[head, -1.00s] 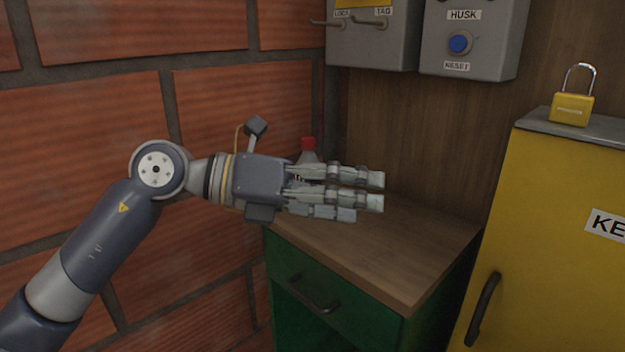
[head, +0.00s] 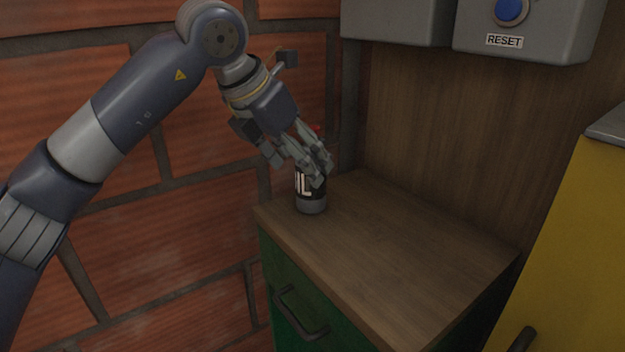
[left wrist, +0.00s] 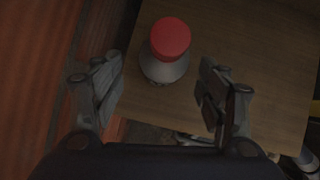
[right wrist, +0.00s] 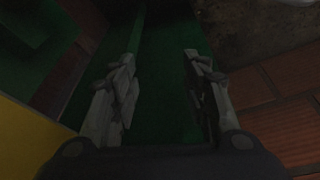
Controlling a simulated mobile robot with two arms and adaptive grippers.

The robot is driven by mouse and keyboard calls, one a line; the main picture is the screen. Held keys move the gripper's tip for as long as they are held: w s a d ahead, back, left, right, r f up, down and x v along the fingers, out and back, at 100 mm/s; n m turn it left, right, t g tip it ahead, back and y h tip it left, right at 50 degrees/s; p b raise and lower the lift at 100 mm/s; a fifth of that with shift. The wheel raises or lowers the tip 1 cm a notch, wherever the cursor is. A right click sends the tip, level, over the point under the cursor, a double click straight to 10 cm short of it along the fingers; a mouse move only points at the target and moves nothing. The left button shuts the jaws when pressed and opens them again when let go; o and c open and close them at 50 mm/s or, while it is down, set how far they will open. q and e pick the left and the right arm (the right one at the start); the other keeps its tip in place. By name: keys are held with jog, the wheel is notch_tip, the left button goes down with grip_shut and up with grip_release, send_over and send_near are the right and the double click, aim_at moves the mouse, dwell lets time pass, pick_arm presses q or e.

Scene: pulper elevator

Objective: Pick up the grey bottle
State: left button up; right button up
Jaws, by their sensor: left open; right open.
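The grey bottle (head: 312,206) stands upright near the back left of the wooden cabinet top, with a dark label carrying white letters. Its upper part is mostly hidden behind my left gripper (head: 318,172) in the head view. The left wrist view shows its red cap and grey shoulder (left wrist: 164,66) from above, between and a little beyond the fingertips of my left gripper (left wrist: 160,85), which is open. My right gripper (right wrist: 158,75) is open and empty, low by a green surface, and out of the head view.
The wooden top (head: 400,245) of the green cabinet (head: 330,315) is otherwise clear. A brick wall (head: 200,200) stands close on the left. Grey control boxes, one with a blue reset button (head: 511,11), hang above. A yellow cabinet (head: 575,250) stands to the right.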

aim_at(310, 199)
pick_arm(q)
jog(key=x, duration=0.5)
jog(key=shift+d+f+b, duration=0.15)
jog(key=shift+d+b, duration=0.05)
jog(key=shift+b, duration=0.15)
pick_arm(e)
jog(key=v, duration=0.2)
jog(key=shift+w+r, duration=0.1)
jog(key=shift+r, duration=0.2)
pick_arm(q)
jog(key=c, duration=1.4)
